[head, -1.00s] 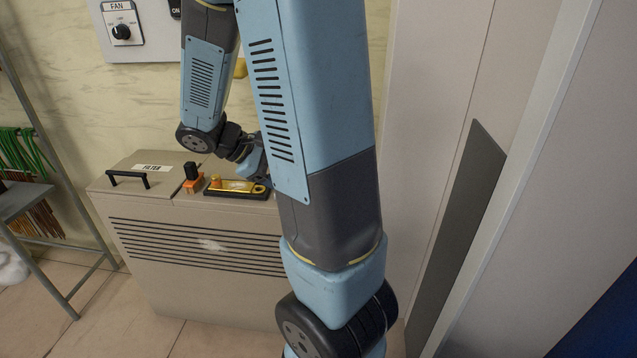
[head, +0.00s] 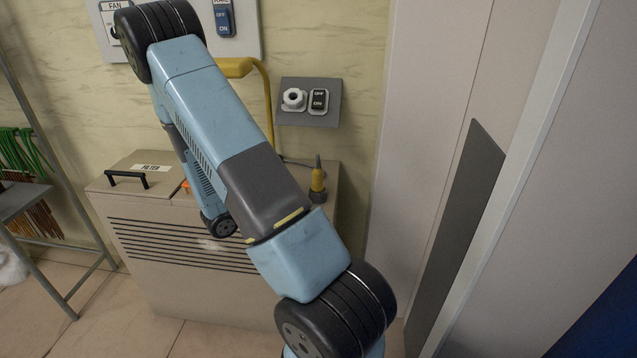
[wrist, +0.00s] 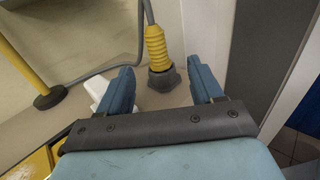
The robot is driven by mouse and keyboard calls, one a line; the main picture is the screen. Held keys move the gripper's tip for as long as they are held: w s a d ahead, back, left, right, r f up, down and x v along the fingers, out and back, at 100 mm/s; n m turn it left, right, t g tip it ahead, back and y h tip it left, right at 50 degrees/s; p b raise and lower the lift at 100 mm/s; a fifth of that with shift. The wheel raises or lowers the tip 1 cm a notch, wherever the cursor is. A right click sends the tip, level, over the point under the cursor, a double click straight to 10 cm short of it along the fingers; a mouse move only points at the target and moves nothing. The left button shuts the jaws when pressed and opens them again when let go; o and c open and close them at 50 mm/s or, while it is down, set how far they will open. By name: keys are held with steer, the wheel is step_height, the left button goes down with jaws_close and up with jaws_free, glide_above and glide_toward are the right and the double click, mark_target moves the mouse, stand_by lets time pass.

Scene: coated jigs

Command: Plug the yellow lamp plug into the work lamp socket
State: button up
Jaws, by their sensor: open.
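The yellow lamp plug (head: 317,180) stands upright in a dark holder at the right end of the beige filter cabinet, with a grey cable from its top. It also shows in the wrist view (wrist: 156,48), beyond my fingertips. My gripper (wrist: 162,80) is open and empty, its two blue fingers to the left and right of the plug's line, apart from it. In the head view my arm hides the gripper. A white round socket (head: 293,99), probably the work lamp socket, sits on a grey wall plate beside an on/off switch (head: 318,101).
The filter cabinet (head: 120,205) stands against the wall. A yellow lamp arm (head: 266,95) curves down left of the socket plate. In the wrist view a yellow post (wrist: 20,65) with a black foot and a white object (wrist: 97,88) lie left of the fingers.

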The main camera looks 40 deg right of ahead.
mark_target(314, 179)
steer(key=d, duration=0.8)
steer(key=shift+s+d+f, duration=0.15)
steer(key=shift+s+d, duration=0.05)
steer(key=shift+d, duration=2.75)
steer(key=c, duration=1.1)
